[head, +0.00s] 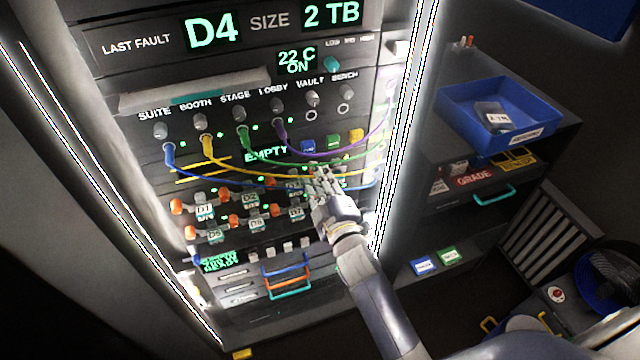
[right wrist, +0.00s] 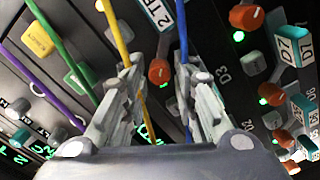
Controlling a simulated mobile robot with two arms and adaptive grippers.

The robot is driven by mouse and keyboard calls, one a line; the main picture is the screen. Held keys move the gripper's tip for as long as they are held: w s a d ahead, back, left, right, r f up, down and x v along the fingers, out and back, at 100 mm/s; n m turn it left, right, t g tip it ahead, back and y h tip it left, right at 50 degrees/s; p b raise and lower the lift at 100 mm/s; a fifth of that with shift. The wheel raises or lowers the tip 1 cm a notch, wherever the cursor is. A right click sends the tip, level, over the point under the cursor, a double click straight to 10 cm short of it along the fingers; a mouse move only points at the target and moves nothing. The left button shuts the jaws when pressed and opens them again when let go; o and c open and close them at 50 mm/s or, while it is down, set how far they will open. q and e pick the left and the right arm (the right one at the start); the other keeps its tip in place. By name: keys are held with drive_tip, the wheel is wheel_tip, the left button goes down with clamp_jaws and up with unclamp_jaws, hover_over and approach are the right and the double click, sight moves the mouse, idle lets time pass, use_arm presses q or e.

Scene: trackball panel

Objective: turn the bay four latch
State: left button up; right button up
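My right gripper (head: 318,172) is at the right part of the drive bays, in front of the panel. In the right wrist view its fingers (right wrist: 157,80) are spread. Contact cannot be told. The gripper hides bay four in the head view. The display (head: 213,30) reads last fault D4, size 2 TB. My left gripper is not in view.
Coloured patch cables (head: 205,150) hang across the panel above the bays, close to the right gripper. Other orange latches (head: 177,207) sit left of their bays. A blue bin (head: 455,100) holding a dark part stands on the cabinet at right.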

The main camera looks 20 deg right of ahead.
drive_tip(key=s, duration=1.2)
drive_tip(key=shift+d, duration=0.2)
drive_tip(key=shift+f, duration=0.1)
